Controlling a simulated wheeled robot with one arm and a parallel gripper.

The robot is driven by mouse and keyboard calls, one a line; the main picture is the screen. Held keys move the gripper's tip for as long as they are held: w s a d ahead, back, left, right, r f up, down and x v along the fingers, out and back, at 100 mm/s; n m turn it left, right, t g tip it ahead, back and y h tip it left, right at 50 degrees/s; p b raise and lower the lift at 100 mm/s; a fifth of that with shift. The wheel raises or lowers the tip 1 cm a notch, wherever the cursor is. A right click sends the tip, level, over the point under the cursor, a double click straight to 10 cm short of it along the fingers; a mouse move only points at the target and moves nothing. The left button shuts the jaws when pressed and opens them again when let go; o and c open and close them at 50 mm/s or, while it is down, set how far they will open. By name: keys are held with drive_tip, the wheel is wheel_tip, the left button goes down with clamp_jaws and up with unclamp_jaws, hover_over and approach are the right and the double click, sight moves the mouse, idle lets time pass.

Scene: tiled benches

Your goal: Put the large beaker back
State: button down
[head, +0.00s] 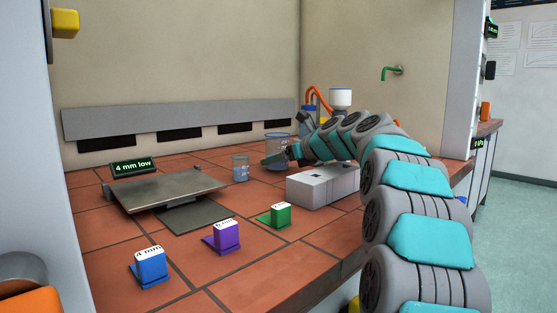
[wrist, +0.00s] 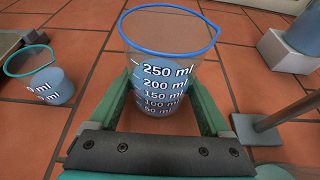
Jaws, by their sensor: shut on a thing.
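The large beaker (wrist: 168,75) has a blue rim and marks up to 250 ml, and stands upright between the fingers of my gripper (wrist: 165,100) in the wrist view. My gripper is shut on it, with one green finger on each side. In the head view the large beaker (head: 278,144) is at the back of the tiled bench, partly hidden by my gripper (head: 286,156). A smaller beaker (head: 240,168) with a teal rim stands to its left; it also shows in the wrist view (wrist: 42,78). I cannot tell whether the large beaker touches the tiles.
A grey plate (head: 165,188) with a display reading "4 mm low" (head: 134,166) is at left. Blue (head: 150,265), purple (head: 223,236) and green (head: 280,215) blocks line the front. A white box (head: 315,187) sits under my arm. A stand's rod (wrist: 285,110) is close on the right.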

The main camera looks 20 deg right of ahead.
drive_tip(key=shift+f, duration=0.15)
unclamp_jaws()
drive_tip(key=shift+f, duration=0.1)
drive_tip(key=shift+f+b, duration=0.35)
drive_tip(key=shift+b, duration=0.75)
